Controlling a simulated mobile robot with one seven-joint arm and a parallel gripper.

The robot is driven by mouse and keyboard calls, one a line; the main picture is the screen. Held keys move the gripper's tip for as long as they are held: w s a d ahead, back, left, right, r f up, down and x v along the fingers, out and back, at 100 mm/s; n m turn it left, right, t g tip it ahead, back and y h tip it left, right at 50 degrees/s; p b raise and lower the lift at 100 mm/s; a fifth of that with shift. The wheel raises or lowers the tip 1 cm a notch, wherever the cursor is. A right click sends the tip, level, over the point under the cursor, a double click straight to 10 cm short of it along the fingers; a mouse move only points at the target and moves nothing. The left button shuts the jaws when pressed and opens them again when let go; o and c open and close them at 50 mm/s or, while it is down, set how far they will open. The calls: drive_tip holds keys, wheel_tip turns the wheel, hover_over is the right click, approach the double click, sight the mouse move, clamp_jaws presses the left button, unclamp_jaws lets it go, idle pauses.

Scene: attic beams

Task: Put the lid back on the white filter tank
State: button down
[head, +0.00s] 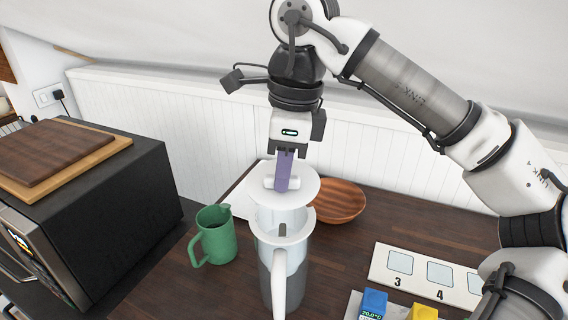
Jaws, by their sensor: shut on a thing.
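My gripper (283,184) points down with its purple fingers shut on the white bar handle of a round white lid (306,190). The lid looks about level. Below it in the picture stands a jug-like filter tank with a white rim (298,238), a grey lower body and a white handle towards me. A pale cylindrical part shows between lid and rim. The lid hides the top of this part, so I cannot tell whether the lid touches it or hangs above it.
A green jug (216,238) stands left of the tank, and a wooden bowl (340,200) behind it to the right. A numbered white board (416,270), a blue block (373,303) and a yellow block (423,312) lie at right. A black oven (110,210) bounds the left.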

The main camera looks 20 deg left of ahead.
sight(283, 200)
idle(0.4)
drive_tip(key=shift+f+b, duration=2.35)
drive_tip(key=shift+f, duration=0.65)
drive_tip(key=shift+f+b, duration=0.4)
drive_tip(key=shift+f, duration=0.1)
drive_tip(key=c, duration=1.3)
unclamp_jaws()
drive_tip(key=shift+r, duration=0.1)
drive_tip(key=r, duration=0.4)
drive_tip(key=d+r, duration=0.1)
drive_tip(key=r, duration=0.8)
drive_tip(key=shift+w+d+r, duration=0.2)
drive_tip(key=shift+d+r, duration=0.05)
drive_tip(key=shift+r, duration=0.05)
